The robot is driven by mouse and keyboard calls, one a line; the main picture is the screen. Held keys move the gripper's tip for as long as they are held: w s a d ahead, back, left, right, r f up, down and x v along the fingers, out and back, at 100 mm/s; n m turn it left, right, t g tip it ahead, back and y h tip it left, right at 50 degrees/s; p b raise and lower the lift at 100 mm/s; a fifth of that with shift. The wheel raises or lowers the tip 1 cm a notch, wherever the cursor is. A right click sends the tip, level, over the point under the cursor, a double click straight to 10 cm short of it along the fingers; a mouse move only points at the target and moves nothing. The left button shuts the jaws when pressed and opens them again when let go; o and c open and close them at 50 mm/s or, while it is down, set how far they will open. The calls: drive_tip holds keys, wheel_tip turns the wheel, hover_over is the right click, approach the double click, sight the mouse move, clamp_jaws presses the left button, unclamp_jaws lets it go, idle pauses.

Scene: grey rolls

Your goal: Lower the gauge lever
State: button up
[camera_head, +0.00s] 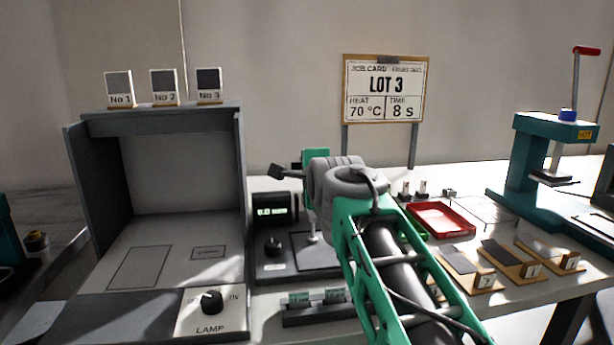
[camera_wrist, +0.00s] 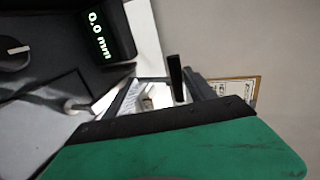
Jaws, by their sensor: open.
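The gauge (camera_head: 290,258) has a dark base, a knob (camera_head: 272,246) and a lit display (camera_head: 272,211). A light plunger (camera_head: 313,232) stands over the base's plate. A dark bar (camera_wrist: 176,78), seemingly the gauge lever, stands between my gripper's fingers, closer to the right one. A dark end piece (camera_head: 275,171) sticks out left above the display in the head view. My gripper (camera_wrist: 160,92) is open around the bar; contact cannot be told. My wrist hides much of the gauge's upper part.
A grey booth (camera_head: 243,200) with a lamp knob (camera_head: 211,300) stands at the left. A job card board (camera_head: 386,90) stands behind. A red tray (camera_head: 440,219), several sample blocks (camera_head: 500,260) and a teal press (camera_head: 535,160) are at the right.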

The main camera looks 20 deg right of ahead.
drive_tip(key=shift+r, duration=0.15)
drive_tip(key=shift+s+r, duration=0.15)
drive_tip(key=p+v, duration=0.1)
drive_tip(key=v, duration=0.6)
drive_tip(key=shift+s, duration=0.25)
